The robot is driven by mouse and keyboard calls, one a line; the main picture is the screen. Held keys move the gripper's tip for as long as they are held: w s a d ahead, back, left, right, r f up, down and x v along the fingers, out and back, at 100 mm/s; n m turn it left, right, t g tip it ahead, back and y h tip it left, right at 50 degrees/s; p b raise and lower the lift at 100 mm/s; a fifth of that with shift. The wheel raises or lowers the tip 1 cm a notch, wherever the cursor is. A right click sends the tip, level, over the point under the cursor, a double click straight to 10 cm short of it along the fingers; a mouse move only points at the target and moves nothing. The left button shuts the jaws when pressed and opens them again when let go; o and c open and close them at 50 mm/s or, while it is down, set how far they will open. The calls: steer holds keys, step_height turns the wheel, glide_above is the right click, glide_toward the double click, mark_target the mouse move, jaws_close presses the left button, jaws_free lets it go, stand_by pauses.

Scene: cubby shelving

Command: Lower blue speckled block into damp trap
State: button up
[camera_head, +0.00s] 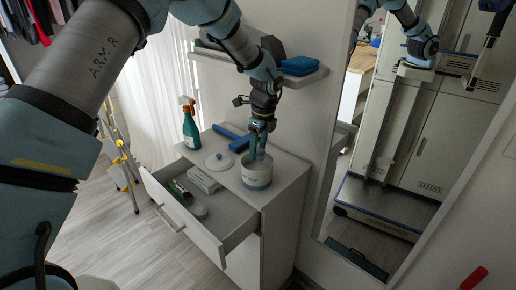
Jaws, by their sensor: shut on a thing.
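The damp trap looks to be the round white tub (257,181) with a grey-blue label on the right of the cabinet top. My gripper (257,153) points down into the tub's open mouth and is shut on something. A small bluish patch between the fingertips looks like the blue speckled block (260,157). It is mostly hidden by the fingers and the rim, and its speckles are too small to tell. I cannot tell whether it touches the tub's bottom.
A white round lid (219,161), a blue tool (231,136) and a green spray bottle (190,126) stand on the cabinet top. The drawer (185,215) below is open with several items. A shelf (263,72) with a blue folded item (299,65) is above; a mirror (400,150) is right.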

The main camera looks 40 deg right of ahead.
mark_target(258, 160)
steer(key=shift+f+b, duration=1.35)
steer(key=shift+f, duration=1.15)
stand_by(1.1)
steer(key=o, duration=1.5)
steer(key=shift+r, duration=0.15)
steer(key=r+b, duration=0.1)
steer(key=r, duration=0.2)
steer(key=r+b, duration=0.1)
steer(key=r, duration=0.3)
steer(key=s+r+b, duration=0.1)
steer(key=r, duration=0.2)
steer(key=shift+d+r, duration=0.25)
